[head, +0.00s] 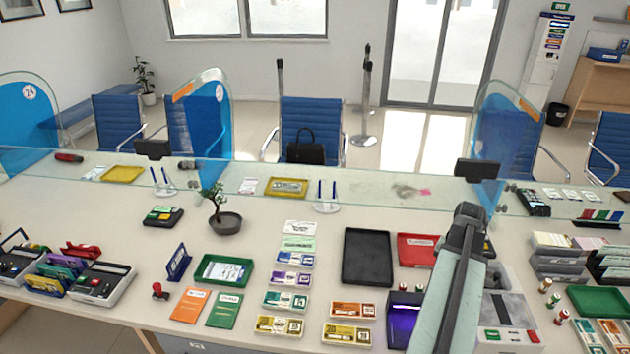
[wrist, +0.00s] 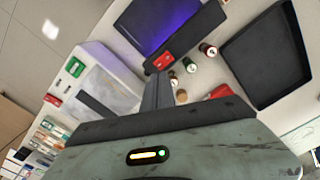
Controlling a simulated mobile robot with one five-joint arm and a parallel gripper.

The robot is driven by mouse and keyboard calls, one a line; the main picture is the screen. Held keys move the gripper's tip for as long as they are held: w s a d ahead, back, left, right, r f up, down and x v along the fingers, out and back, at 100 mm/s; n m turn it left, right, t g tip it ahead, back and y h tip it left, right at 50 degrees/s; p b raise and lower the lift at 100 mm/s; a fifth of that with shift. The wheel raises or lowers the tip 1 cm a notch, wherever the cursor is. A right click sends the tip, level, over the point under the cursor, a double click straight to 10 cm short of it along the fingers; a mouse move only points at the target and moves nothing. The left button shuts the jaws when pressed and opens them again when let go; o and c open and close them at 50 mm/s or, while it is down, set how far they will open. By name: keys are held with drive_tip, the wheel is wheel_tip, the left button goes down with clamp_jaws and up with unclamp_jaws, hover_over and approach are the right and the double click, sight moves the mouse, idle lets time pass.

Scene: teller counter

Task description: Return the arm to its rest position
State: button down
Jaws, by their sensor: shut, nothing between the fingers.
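My arm (head: 447,285) rises from the bottom of the head view, right of centre, and reaches up over the counter to a bend near the glass screen. In the head view my gripper cannot be made out behind the arm's links. In the wrist view my gripper (wrist: 158,80) shows with its fingers together and nothing between them. Beyond the fingertips in that view are a small red thing and a dark device with a purple-lit face (wrist: 158,18).
The counter (head: 130,225) carries a black tray (head: 367,257), a red tray (head: 416,249), a purple-lit device (head: 403,312), a grey machine (head: 507,315) and several small rolls (head: 553,300) around the arm. A glass screen (head: 400,192) runs behind.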

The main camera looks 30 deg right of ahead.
drive_tip(key=w+a+n, duration=0.6)
drive_tip(key=w+a, duration=1.3)
drive_tip(key=a, duration=0.3)
drive_tip(key=w+a+n, duration=0.2)
drive_tip(key=a+n, duration=0.5)
drive_tip(key=a, duration=2.1)
drive_tip(key=shift+w, duration=0.3)
drive_tip(key=shift+d, duration=0.1)
